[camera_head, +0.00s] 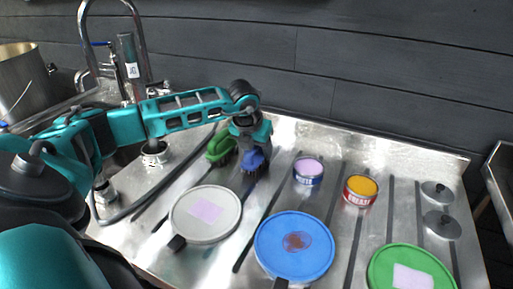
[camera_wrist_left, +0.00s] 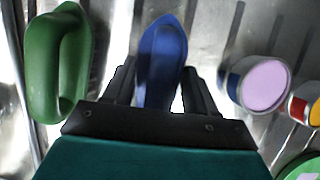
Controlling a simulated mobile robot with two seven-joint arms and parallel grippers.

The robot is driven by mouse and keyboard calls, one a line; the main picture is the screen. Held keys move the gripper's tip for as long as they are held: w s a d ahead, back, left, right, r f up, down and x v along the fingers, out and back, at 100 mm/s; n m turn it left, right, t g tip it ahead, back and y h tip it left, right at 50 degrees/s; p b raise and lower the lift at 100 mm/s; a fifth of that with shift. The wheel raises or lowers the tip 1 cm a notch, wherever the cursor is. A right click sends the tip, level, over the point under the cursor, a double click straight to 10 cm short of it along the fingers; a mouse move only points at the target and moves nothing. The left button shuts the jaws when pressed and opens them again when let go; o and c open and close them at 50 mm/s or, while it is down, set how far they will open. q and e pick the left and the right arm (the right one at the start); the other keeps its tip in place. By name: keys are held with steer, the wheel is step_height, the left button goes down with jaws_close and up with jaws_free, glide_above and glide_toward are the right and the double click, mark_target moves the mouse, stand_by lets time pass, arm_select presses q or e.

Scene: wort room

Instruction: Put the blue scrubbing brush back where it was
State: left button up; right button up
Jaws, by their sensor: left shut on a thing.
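The blue scrubbing brush (camera_head: 253,160) is at the end of my left arm, beside a green brush on the metal counter. In the left wrist view the blue brush (camera_wrist_left: 162,58) lies between the two fingers of my left gripper (camera_wrist_left: 160,92), which is shut on it. From the head view I cannot tell whether its bristles touch the counter. My left gripper (camera_head: 250,143) points down from above in the head view. The green brush (camera_head: 219,148) stands just left of it and also shows in the left wrist view (camera_wrist_left: 55,62). My right gripper is not in view.
Right of the brush stand a blue tin (camera_head: 308,178) and a red tin (camera_head: 359,197). In front are a white lid (camera_head: 183,213), a blue lid (camera_head: 268,250) and a green lid (camera_head: 380,272). Small metal lids (camera_head: 442,226) lie at right. A sink tap (camera_head: 134,68) stands behind left.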

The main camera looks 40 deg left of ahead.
arm_select(q)
steer(key=shift+f, duration=0.15)
steer(key=o, duration=1.1)
steer(key=shift+r, duration=0.5)
steer(key=v, duration=1.1)
steer(key=shift+s+d+r, duration=0.15)
steer(key=shift+s+r, duration=0.05)
steer(key=shift+s, duration=0.05)
steer(key=shift+f, duration=0.1)
